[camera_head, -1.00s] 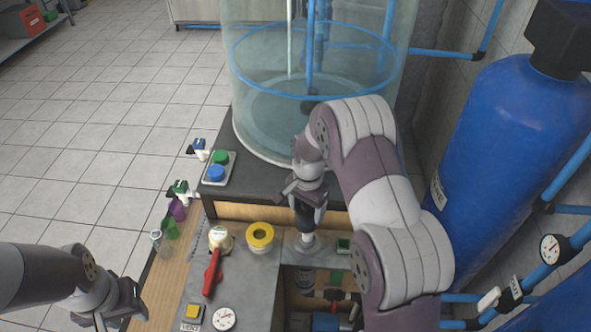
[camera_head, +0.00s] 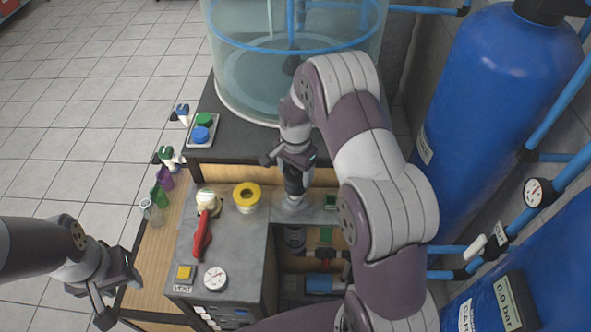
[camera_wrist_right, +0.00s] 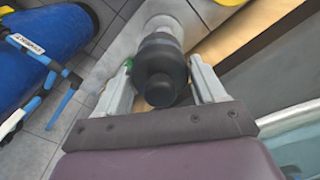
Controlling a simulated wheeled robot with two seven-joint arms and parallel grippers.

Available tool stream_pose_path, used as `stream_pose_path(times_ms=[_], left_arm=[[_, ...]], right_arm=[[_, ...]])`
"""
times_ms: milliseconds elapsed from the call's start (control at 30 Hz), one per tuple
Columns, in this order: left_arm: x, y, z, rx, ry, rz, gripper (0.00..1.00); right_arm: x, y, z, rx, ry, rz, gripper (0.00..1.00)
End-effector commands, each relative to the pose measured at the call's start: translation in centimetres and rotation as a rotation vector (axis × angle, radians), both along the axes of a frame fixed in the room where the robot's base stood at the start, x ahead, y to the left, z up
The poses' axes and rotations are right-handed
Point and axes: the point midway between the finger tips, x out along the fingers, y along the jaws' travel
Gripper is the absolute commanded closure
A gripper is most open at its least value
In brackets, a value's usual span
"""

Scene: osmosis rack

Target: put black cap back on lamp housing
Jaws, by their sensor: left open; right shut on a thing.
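The black cap (camera_wrist_right: 162,72) is between the two fingers of my right gripper (camera_wrist_right: 160,90) in the right wrist view. The pale grey lamp housing (camera_wrist_right: 162,25) is directly beyond it, in line with the cap. In the head view my right gripper (camera_head: 294,172) holds the dark cap (camera_head: 294,187) upright at the top of the lamp housing (camera_head: 293,203). The cap looks to be on or touching the housing; I cannot tell how firmly it is seated. My left gripper (camera_head: 119,300) is open and empty at the lower left.
A recess with pipes (camera_head: 320,262) lies in front. The clear tank (camera_head: 285,75) stands behind.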

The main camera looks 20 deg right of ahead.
Motion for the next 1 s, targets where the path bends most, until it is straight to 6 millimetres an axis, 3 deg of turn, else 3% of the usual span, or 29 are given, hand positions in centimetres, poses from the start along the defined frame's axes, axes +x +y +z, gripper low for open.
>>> stream_pose_path(times_ms=[1000], left_arm=[[0.01, 0.0, -0.25, 0.0, 0.0, 0.0, 0.57]], right_arm=[[-0.02, -0.02, -0.61, 0.0, 0.0, 0.0, 0.6]])
